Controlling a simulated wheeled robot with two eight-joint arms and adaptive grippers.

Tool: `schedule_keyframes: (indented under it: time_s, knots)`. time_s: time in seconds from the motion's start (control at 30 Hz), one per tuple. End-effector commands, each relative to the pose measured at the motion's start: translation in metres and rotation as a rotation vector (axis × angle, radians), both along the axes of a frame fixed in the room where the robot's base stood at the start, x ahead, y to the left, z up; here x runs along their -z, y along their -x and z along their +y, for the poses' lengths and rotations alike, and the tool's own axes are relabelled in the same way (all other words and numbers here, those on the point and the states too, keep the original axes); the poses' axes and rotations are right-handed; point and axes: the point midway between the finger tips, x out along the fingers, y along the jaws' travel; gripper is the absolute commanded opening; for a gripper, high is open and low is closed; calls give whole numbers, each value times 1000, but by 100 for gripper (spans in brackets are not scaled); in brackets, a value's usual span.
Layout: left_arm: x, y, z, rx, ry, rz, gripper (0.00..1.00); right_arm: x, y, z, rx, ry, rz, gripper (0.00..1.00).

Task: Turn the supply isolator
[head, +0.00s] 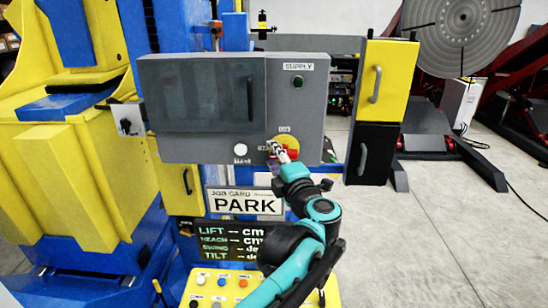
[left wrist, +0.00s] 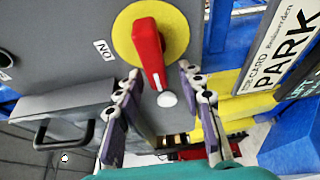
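The supply isolator is a red handle on a yellow disc (head: 287,141), low on the right of the grey cabinet front. In the left wrist view the red handle (left wrist: 149,50) runs from the disc's middle past its lower edge. A label reading "ON" (left wrist: 104,50) sits beside the disc. My left gripper (head: 275,147) is at the isolator and partly covers it. In the left wrist view its two fingers (left wrist: 162,75) are apart, one on each side of the handle's lower end, with gaps showing. My right gripper is not in view.
The grey cabinet (head: 205,150) has a dark window, a handle, and a green button (head: 298,81) under a "SUPPLY" label. Below are a "PARK" card (head: 244,202), a dark display (head: 228,241) and a yellow button panel (head: 212,297). Open floor (head: 440,225) lies to the right.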

Motion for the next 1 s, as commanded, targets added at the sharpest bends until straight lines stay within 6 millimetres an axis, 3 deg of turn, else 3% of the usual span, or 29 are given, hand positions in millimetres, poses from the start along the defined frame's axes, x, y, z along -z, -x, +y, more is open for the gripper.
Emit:
schedule_keyframes:
  time_s: [0.17,0.6,0.77,1.0]
  knots:
    - [0,17,-8,4,0,0,38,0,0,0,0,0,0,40]
    - [0,98,-41,4,1,0,38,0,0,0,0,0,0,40]
    - [0,110,-45,1,1,0,38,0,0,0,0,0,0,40]
    - [-1,111,-45,-1,1,0,38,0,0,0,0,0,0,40]
